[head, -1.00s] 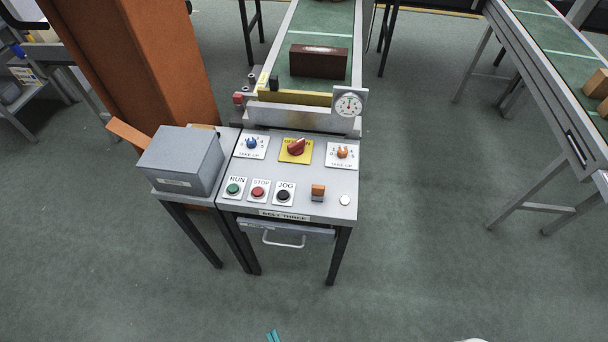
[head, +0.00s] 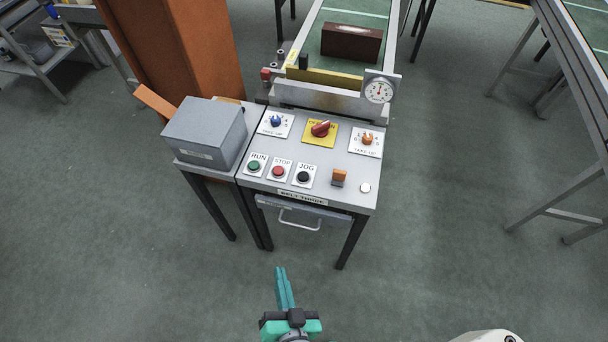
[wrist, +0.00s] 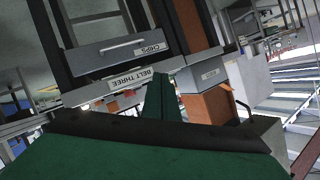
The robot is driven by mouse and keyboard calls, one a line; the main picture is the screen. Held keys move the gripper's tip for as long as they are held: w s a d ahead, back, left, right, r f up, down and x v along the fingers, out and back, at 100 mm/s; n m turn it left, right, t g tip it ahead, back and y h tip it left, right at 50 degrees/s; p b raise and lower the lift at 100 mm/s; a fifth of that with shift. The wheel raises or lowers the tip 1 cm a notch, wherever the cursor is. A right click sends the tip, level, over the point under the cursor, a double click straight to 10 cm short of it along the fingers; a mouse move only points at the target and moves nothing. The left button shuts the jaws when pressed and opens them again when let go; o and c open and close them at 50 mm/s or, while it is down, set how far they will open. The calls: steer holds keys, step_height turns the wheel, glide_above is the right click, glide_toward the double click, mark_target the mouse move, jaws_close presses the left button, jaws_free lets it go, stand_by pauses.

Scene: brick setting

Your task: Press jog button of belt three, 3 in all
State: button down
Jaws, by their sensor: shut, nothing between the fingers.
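The belt three panel (head: 225,170) is a grey desk top in the head view. Its black jog button (head: 303,177) sits on a white plate marked JOG, right of the red stop button (head: 278,171) and the green run button (head: 254,166). My gripper (head: 281,270) is shut and empty, in front of and apart from the desk. In the wrist view the shut fingers (wrist: 161,85) point toward the desk front, where the BELT THREE label (wrist: 137,79) appears upside down. The jog button cannot be made out there.
A grey box (head: 205,132) stands left of the panel. Blue (head: 276,121), red (head: 320,128) and orange (head: 367,139) knobs, an orange switch (head: 339,177) and a white button (head: 365,188) share the top. A drawer handle (head: 299,222) juts out in front. The near floor is clear.

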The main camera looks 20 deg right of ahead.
steer(key=w+d+f+m+g, duration=0.1)
steer(key=w+d+m, duration=0.1)
steer(key=w+m, duration=0.7)
step_height(320, 180, up, 15)
steer(key=m+g+y, duration=0.2)
steer(key=m+g, duration=0.2)
steer(key=m, duration=0.5)
glide_above(305, 179)
steer(key=shift+d, duration=0.15)
steer(key=shift+f, duration=0.1)
steer(key=shift+f, duration=4.4)
steer(key=shift+w, duration=0.1)
